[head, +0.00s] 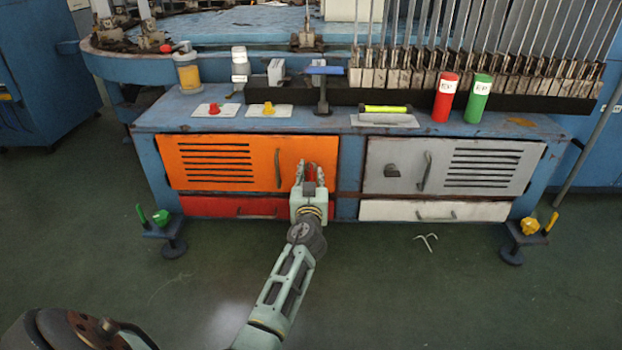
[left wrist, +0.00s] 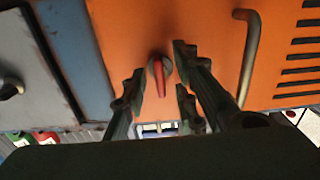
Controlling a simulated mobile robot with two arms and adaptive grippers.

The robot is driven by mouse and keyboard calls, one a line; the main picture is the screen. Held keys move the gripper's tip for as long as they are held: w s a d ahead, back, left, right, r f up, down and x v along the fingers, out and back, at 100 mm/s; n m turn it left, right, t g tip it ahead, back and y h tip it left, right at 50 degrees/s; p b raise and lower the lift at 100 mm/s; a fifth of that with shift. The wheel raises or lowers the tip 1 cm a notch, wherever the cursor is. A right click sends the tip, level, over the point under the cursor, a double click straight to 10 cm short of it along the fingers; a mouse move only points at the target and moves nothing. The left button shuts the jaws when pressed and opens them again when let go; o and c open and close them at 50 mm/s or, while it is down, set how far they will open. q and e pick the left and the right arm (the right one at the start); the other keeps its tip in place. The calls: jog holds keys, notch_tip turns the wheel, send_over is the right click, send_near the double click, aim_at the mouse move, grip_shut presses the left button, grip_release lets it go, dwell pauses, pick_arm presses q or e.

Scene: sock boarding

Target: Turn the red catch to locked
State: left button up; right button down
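The red catch (left wrist: 158,80) is a small lever on a dark round base on the orange door (left wrist: 205,25). In the left wrist view it stands nearly upright in the picture, its narrow end pointing down. My left gripper (left wrist: 158,92) is open, with its dark fingers on both sides of the catch. I see gaps between the fingers and the lever. In the head view my left gripper (head: 310,172) is at the right part of the orange door (head: 225,178) and mostly covers the catch. My right gripper is not in view.
The orange door's bar handle (head: 277,168) is just left of my gripper. A grey door (head: 500,178) with a grey catch (head: 392,170) is to the right. A red drawer (head: 225,208) lies below. The green floor in front is mostly clear.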

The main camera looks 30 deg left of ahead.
pick_arm(q)
jog(key=shift+c, duration=0.3)
grip_shut()
